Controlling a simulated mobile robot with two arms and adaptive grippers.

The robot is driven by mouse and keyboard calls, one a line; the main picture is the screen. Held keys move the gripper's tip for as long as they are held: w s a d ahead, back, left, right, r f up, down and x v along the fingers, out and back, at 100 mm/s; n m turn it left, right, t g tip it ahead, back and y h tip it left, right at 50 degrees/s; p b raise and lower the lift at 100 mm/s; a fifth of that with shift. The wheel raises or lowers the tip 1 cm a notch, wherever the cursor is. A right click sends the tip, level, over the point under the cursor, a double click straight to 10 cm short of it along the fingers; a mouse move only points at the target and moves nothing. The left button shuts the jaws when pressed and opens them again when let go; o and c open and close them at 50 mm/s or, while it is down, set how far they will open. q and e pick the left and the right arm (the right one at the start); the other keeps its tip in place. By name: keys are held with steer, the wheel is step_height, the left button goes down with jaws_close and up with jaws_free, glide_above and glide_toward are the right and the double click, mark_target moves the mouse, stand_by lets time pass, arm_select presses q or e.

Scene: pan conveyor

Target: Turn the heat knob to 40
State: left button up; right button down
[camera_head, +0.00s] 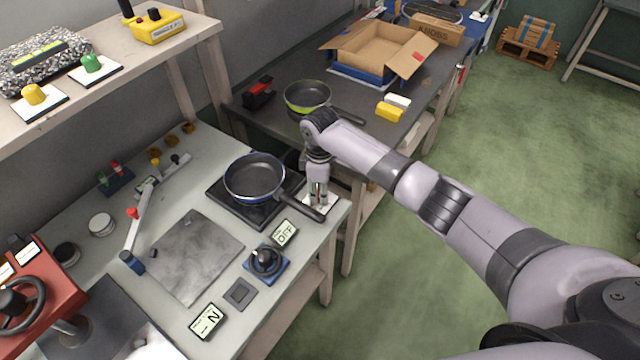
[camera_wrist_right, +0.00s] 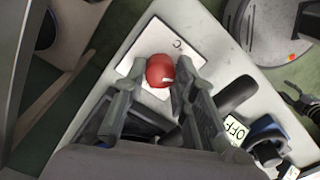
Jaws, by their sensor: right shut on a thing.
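A red round knob (camera_wrist_right: 160,71) sits on a white plate (camera_wrist_right: 185,38) with a small C-like mark, in the right wrist view. My right gripper (camera_wrist_right: 155,82) is shut on this knob, one finger on each side. In the head view my right gripper (camera_head: 318,198) points straight down at the white plate (camera_head: 331,205), and the fingers hide most of the knob. A display reading OFF (camera_head: 284,233) lies nearby; it also shows in the right wrist view (camera_wrist_right: 235,128). I see no number 40. My left gripper is not in view.
A dark pan (camera_head: 254,176) stands on a black hot plate (camera_head: 221,196) left of my gripper, its handle close to the fingers. A black knob on a blue base (camera_head: 266,262) is nearer. A second pan (camera_head: 307,96) and an open box (camera_head: 372,55) are behind.

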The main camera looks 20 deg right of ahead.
steer(key=m+p, duration=0.1)
steer(key=m, duration=0.1)
steer(key=m+p, duration=0.1)
steer(key=p, duration=0.1)
steer(key=shift+r+m, duration=0.2)
steer(key=shift+m, duration=0.2)
steer(key=shift+f+m+p, duration=0.15)
steer(key=shift+m+p, duration=1)
steer(key=shift+m, duration=0.85)
steer(key=c, duration=1.3)
jaws_free()
step_height(320, 180, up, 12)
steer(key=shift+f, duration=0.1)
